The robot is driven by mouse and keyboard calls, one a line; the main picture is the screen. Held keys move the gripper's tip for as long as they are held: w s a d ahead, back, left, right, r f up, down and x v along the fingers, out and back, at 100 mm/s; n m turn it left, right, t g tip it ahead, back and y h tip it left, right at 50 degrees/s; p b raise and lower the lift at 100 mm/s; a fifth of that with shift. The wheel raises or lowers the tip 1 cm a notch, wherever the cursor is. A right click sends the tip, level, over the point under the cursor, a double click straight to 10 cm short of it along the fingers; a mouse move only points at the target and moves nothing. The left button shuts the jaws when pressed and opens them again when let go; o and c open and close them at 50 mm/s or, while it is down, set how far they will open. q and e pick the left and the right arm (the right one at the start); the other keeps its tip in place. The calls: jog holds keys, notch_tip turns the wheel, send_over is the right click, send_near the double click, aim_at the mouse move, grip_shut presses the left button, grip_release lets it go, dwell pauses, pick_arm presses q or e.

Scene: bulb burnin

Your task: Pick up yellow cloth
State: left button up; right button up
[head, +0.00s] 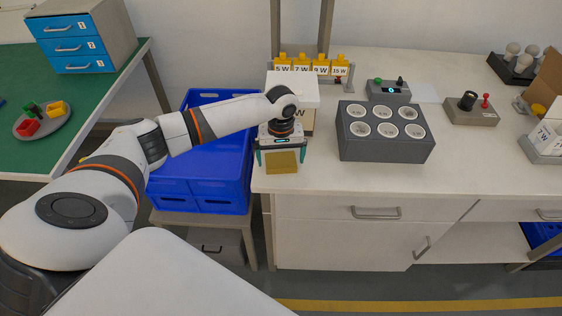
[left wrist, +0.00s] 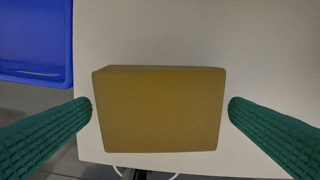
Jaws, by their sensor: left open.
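The yellow cloth (head: 282,163) looks like a folded flat block of dull yellow. It lies on the white bench top near its front left corner. My left gripper (head: 281,160) is above it, pointing down. In the left wrist view the cloth (left wrist: 160,110) fills the middle, between the two green fingers of my left gripper (left wrist: 160,112). The fingers are open, one on each side, with a gap between each and the cloth. My right gripper is not in view.
A blue crate (head: 205,183) stands left of the bench. A white box (head: 292,88) is just behind my gripper. A grey block with several round sockets (head: 385,148) stands to the right. Bench room is free along the front (head: 350,178).

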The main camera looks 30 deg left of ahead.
aim_at(281, 160)
pick_arm(q)
jog(key=shift+c, duration=0.3)
jog(key=c, duration=0.9)
jog(key=shift+r, duration=0.15)
notch_tip(281, 160, up, 10)
jog(key=shift+f, duration=0.1)
